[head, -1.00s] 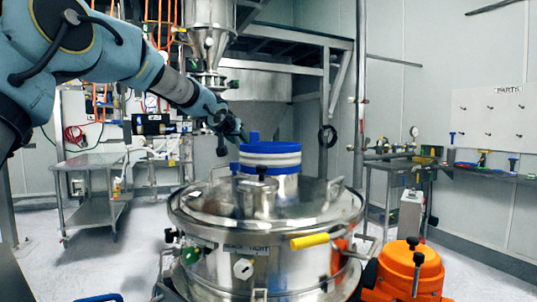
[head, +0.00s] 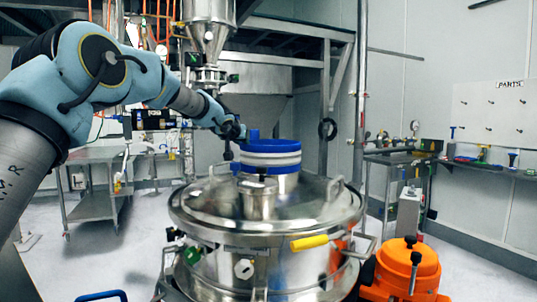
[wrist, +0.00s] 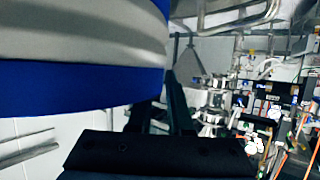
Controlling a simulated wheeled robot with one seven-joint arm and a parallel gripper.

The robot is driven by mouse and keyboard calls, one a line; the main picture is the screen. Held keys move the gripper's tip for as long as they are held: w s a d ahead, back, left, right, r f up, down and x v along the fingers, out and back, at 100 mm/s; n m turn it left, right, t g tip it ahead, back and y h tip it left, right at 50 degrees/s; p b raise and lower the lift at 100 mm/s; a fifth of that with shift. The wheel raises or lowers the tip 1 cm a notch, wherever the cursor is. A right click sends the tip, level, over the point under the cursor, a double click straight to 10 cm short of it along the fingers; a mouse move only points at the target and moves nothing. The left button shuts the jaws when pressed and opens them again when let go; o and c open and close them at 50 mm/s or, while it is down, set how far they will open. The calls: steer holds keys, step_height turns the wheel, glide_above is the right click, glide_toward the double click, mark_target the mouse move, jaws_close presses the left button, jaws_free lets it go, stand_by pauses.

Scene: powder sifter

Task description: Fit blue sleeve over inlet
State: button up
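The blue sleeve (head: 270,146), with blue bands above and below a pale middle, sits level at the top of the inlet (head: 286,183), a short metal cylinder on the sifter lid. A blue tab stands up at its left side. In the wrist view the sleeve (wrist: 80,85) fills the upper left, very close. My gripper (head: 236,136) is just left of the tab; whether it touches is unclear. Its dark fingers (wrist: 172,108) show beside the sleeve in the wrist view, partly hidden, so their opening is unclear. How far the sleeve covers the inlet is hidden.
The round steel sifter (head: 215,215) has lid handles and a yellow-handled lever (head: 310,241). A small metal port (head: 257,202) stands in front of the inlet. An orange motor unit (head: 410,268) is at right. A hopper (head: 208,40) hangs behind.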

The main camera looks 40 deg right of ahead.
jaws_close()
steer(key=shift+r, duration=0.15)
stand_by(1.1)
